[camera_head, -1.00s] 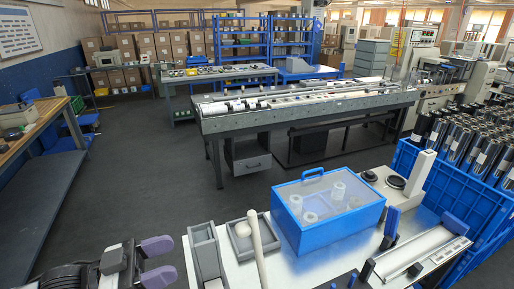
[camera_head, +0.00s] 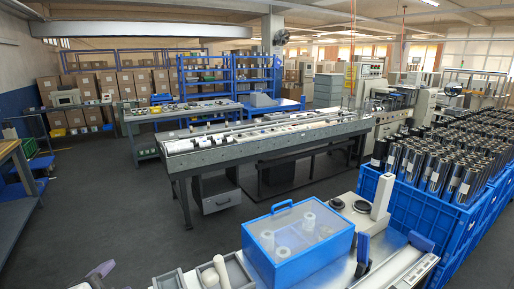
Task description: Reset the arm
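The task names no object besides my arm. Only a small purple-tipped part of my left gripper (camera_head: 101,270) shows at the bottom left edge. The rest of it is cut off by the frame, so its opening is hidden. It is left of the white work table (camera_head: 320,272), apart from the grey trays. My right gripper is not in view.
A blue box with a clear lid (camera_head: 299,243) stands on the near table. Beside it are a grey tray (camera_head: 238,270) with a pale rod (camera_head: 220,270) and a grey trough (camera_head: 168,281). Blue crates (camera_head: 420,213) of dark rolls stand right. Open floor (camera_head: 110,215) lies left.

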